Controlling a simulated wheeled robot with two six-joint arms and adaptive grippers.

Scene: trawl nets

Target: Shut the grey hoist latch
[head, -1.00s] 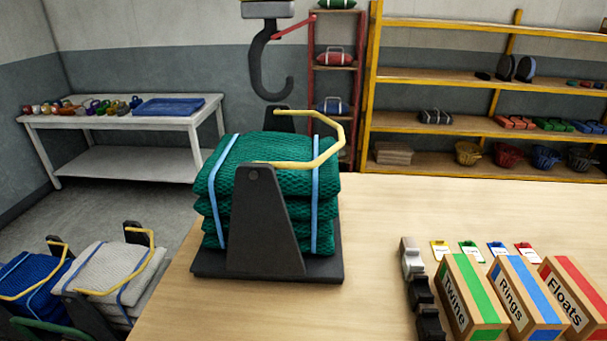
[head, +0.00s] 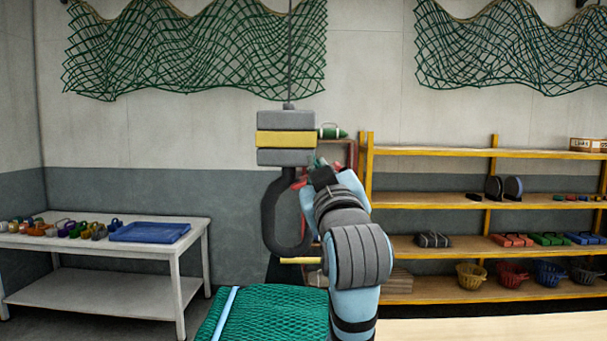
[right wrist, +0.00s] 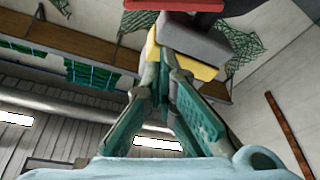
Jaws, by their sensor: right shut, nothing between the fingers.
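The hoist hangs at the centre of the head view, with a grey and yellow block (head: 286,140) and a dark grey hook (head: 270,215). Its latch looks red (right wrist: 172,4) at the top edge of the right wrist view; in the head view it is mostly hidden by my arm, so its angle is unclear. My right gripper (head: 318,170) is shut and empty at the hook's upper right, close to the block; contact is unclear. Its teal fingers (right wrist: 162,55) point toward the block in the wrist view. My left gripper is out of view.
A green net stack (head: 270,315) lies below the hook. A yellow bar (head: 300,261) crosses near the hook's bottom; whether it sits inside is unclear. A white table (head: 190,222) stands at left, yellow shelves (head: 430,151) at right. Open air lies left of the hook.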

